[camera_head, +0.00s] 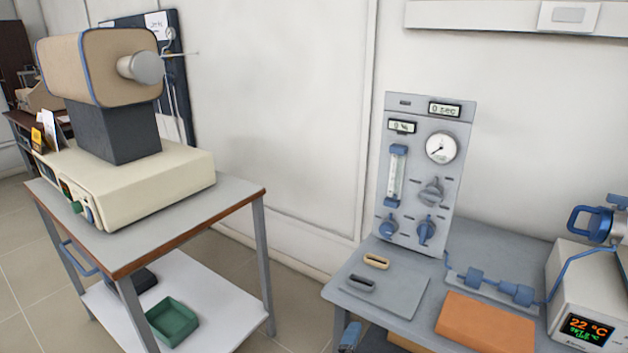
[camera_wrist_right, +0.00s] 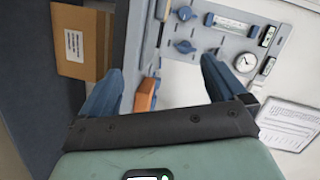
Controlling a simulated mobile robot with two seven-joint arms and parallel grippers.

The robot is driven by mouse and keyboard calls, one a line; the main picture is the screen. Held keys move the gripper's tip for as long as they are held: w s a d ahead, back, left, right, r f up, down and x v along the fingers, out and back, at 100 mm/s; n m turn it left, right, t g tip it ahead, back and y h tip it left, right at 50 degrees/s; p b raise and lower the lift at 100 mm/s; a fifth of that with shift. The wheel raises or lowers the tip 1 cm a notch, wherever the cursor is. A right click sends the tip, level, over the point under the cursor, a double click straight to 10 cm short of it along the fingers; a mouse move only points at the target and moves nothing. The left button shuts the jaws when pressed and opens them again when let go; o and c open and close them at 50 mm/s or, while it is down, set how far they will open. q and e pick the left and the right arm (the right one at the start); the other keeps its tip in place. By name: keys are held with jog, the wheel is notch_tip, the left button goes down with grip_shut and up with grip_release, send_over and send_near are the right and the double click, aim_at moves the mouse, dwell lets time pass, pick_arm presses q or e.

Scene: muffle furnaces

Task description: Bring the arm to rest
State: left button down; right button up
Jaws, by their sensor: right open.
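My right gripper (camera_wrist_right: 162,68) shows in the right wrist view with its two blue fingers spread wide apart. It is open, and nothing is held between the fingers. Beyond it are the grey control panel and the white wall, both at a distance and tilted in this view. No whole arm shows in the head view, and my left gripper is not in view.
The grey control panel (camera_head: 424,170) stands on the right bench (camera_head: 350,295), with an orange block (camera_head: 485,322) and a furnace controller (camera_head: 590,300). A cart (camera_head: 235,200) carries a beige furnace (camera_head: 110,65). A cardboard box (camera_wrist_right: 82,42) shows in the wrist view.

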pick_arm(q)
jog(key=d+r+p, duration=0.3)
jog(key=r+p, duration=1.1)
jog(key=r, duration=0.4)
pick_arm(e)
jog(key=s+d+f+n+g+y, duration=0.25)
jog(key=s+f+n+g, duration=0.2)
jog(key=s+f, duration=0.25)
jog(key=s+d+f+n+g+y, duration=0.1)
jog(key=s+f+n+g+y, duration=0.3)
jog(key=s+f+n, duration=0.25)
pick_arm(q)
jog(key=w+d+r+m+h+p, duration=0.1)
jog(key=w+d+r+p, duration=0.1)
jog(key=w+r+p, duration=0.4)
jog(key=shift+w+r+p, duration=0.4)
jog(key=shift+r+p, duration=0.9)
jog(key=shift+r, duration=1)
pick_arm(e)
jog(key=s+r+n+g+y, duration=0.1)
jog(key=s+n+g+y, duration=0.2)
jog(key=s, duration=1)
jog(key=shift+s+a+r+g, duration=0.3)
jog(key=shift+r+g, duration=0.1)
jog(key=shift+g, duration=1.45)
